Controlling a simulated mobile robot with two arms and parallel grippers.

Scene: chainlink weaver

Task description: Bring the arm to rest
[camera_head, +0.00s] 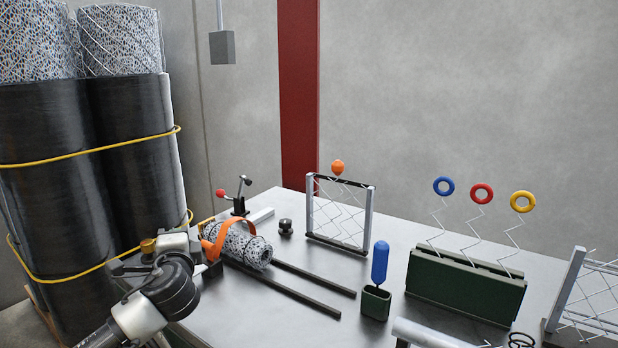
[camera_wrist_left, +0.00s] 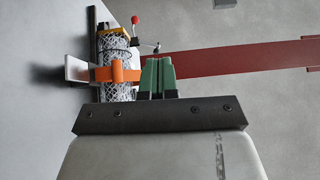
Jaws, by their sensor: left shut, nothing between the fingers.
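My left arm (camera_head: 150,305) comes in from the lower left in the head view and reaches over the near left corner of the table. In the left wrist view my left gripper (camera_wrist_left: 158,78) shows two green fingertips pressed together, with nothing between them. Its fingertips are hard to make out in the head view. A rolled piece of wire mesh (camera_head: 246,246) with an orange strap (camera_head: 214,240) lies just beyond the arm. The orange strap also shows beside the fingers in the left wrist view (camera_wrist_left: 118,72). My right gripper is in neither view.
The metal table (camera_head: 240,305) holds two dark rails, a red-knobbed clamp (camera_head: 239,197), a mesh frame (camera_head: 340,215), a green cup (camera_head: 375,302) with a blue-handled tool, and a green rack (camera_head: 465,287) with three ring-topped hooks. Tall black-wrapped rolls (camera_head: 90,160) stand at the left.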

